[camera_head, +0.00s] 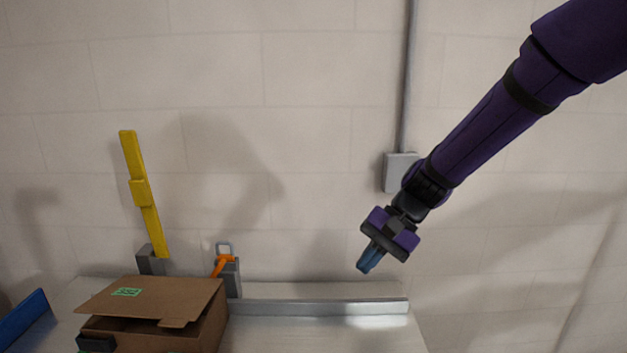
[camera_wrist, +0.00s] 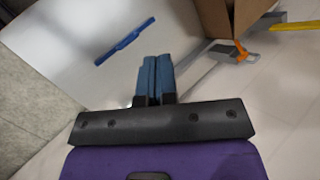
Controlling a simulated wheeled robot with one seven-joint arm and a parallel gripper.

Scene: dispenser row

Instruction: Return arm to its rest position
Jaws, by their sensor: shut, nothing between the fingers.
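My purple arm reaches in from the upper right in the head view. My gripper (camera_head: 369,262) hangs in the air in front of the wall, above the right end of the table, with its blue fingers pointing down and left. In the wrist view my gripper (camera_wrist: 154,62) shows its two blue fingers side by side, shut with nothing between them. It touches nothing that I can see.
An open cardboard box (camera_head: 212,318) stands on the table's left part. Behind it are a tall yellow handle (camera_head: 146,205) and an orange-handled tool (camera_head: 219,266). A blue bar (camera_wrist: 125,41) lies across the pale tabletop (camera_wrist: 70,30). A grey wall box (camera_head: 395,173) is behind my arm.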

